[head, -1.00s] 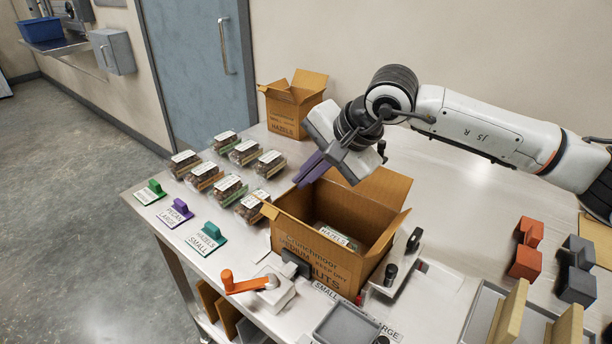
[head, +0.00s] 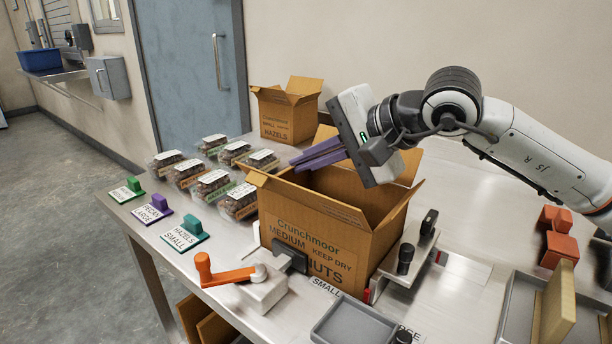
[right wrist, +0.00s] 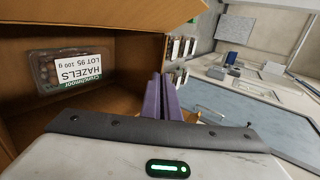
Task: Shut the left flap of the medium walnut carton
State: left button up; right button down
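The medium walnut carton (head: 318,250) stands upright on the steel table, its top open. Its left flap (head: 256,179) sticks outward at the left edge, and its right flap (head: 403,203) leans out to the right. The back flap is partly hidden by my right gripper. My right gripper (head: 296,163) is over the opening, its purple fingers together, empty and pointing left toward the left side. The fingers also show in the right wrist view (right wrist: 162,98). There, a clear hazels tray (right wrist: 68,73) lies inside a carton. My left gripper is not in view.
A small hazels carton (head: 287,112) stands open behind. Several filled clamshells (head: 212,187) and labelled stamps (head: 186,233) lie to the left. A clamp with an orange handle (head: 228,275) presses near the carton's front; a black-knobbed fixture (head: 406,258) stands at its right.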

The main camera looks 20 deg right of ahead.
jog(key=c, duration=2)
grip_release()
jog(key=shift+s, duration=0.1)
jog(key=v, duration=1)
jog(key=shift+s, duration=0.1)
